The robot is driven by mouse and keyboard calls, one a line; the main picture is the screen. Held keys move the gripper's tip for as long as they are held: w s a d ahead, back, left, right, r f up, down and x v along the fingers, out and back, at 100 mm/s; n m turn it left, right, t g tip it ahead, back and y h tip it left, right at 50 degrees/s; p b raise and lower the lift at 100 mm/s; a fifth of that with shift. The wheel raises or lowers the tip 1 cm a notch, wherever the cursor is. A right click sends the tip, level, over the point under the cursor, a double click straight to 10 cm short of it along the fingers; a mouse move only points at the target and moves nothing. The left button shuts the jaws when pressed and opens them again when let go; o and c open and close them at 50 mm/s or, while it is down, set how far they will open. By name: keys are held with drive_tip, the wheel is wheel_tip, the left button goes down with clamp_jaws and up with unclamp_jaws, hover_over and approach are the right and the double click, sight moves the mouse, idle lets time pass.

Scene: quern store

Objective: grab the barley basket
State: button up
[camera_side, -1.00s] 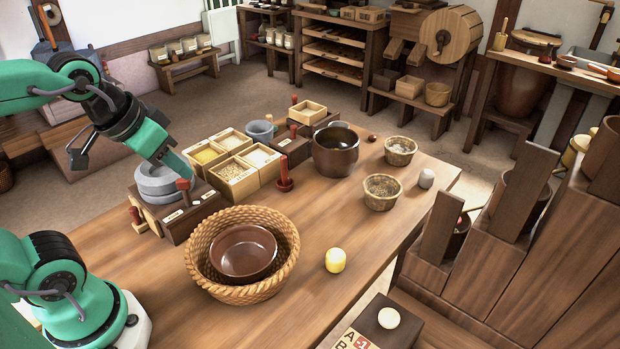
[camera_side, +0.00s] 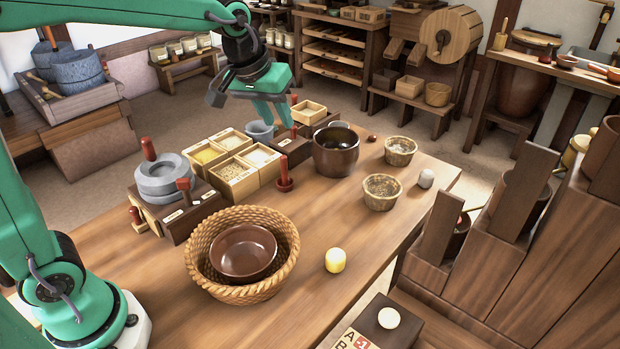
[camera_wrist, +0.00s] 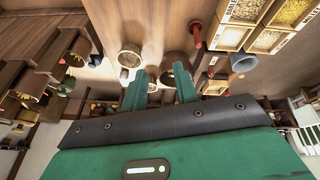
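Two small round woven baskets stand on the right part of the table. The farther basket (camera_side: 400,151) holds pale contents, and the nearer basket (camera_side: 382,191) holds tan-grey grain.
A dark brown pot (camera_side: 335,158) stands between my gripper and the baskets. Grain boxes (camera_side: 238,181), a red peg (camera_side: 285,172) and a blue-grey mortar (camera_side: 260,132) are close by. A large wicker basket (camera_side: 203,271) holds a brown bowl. The table's right front is mostly clear.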

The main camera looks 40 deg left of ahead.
drive_tip(key=w+d+f+n, duration=0.1)
drive_tip(key=w+d+f, duration=0.15)
drive_tip(key=w, duration=0.35)
drive_tip(key=w+d+f+n, duration=0.1)
drive_tip(key=w+f, duration=0.3)
drive_tip(key=w, duration=0.1)
drive_tip(key=n+g, duration=0.1)
approach(381, 194)
drive_tip(key=a+r, duration=0.1)
drive_tip(key=a, duration=0.3)
drive_tip(key=shift+s+x, duration=0.15)
drive_tip(key=shift+x, duration=1.6)
drive_tip(key=shift+s+x, duration=0.15)
drive_tip(key=shift+x, duration=1.65)
drive_tip(key=shift+a+f, duration=0.1)
drive_tip(key=shift+a, duration=0.1)
drive_tip(key=shift+c, duration=0.3)
drive_tip(key=shift+s, duration=0.1)
clamp_jaws()
